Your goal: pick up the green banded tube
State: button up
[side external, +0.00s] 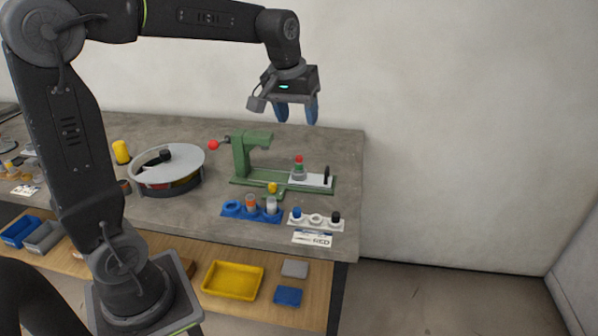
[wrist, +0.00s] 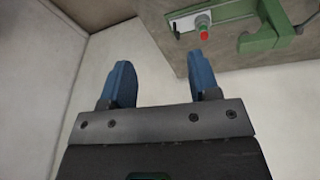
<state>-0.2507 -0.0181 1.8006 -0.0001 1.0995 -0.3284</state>
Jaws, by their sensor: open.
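A small upright tube with a red top, a grey body and what looks like a green band (side external: 299,168) stands on the white plate of the green jig (side external: 241,160). In the wrist view its red top (wrist: 204,37) shows beyond my right-hand finger, near the top edge. My gripper (side external: 297,116) is open and empty, with its blue fingers pointing down, well above the jig and apart from the tube. In the wrist view, the fingers (wrist: 160,66) are spread with nothing between them. The tube's lower end is too small to make out.
A blue rack (side external: 234,211) holds tubes with orange and white or grey tops. A white rack (side external: 316,222) holds blue-topped and black-topped pieces around an empty-looking ring. The jig's red-knobbed lever (side external: 213,145) sticks out left. A round lidded drum (side external: 167,164) stands further left.

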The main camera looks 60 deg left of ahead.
jog(key=w+a+f+n+g, duration=0.2)
jog(key=w+a+f+n, duration=0.25)
jog(key=w+a, duration=0.4)
jog(key=n+g, duration=0.1)
jog(key=n, duration=0.2)
send_over(299, 157)
notch_tip(299, 157, down, 9)
jog(key=shift+h, duration=0.4)
jog(key=f, duration=0.8)
jog(key=shift+s+f, duration=0.1)
jog(key=shift+s, duration=0.25)
jog(key=shift+w+d+f, duration=0.1)
jog(key=shift+w+f, duration=0.05)
jog(key=shift+f, duration=1.3)
jog(key=shift+w+d+f, duration=0.1)
jog(key=shift+w+f, duration=0.05)
jog(key=shift+f, duration=1.25)
jog(key=shift+c, duration=0.4)
jog(key=c, duration=0.9)
jog(key=shift+r, duration=0.1)
jog(key=shift+c, duration=0.2)
notch_tip(299, 157, up, 13)
jog(key=shift+r, duration=0.2)
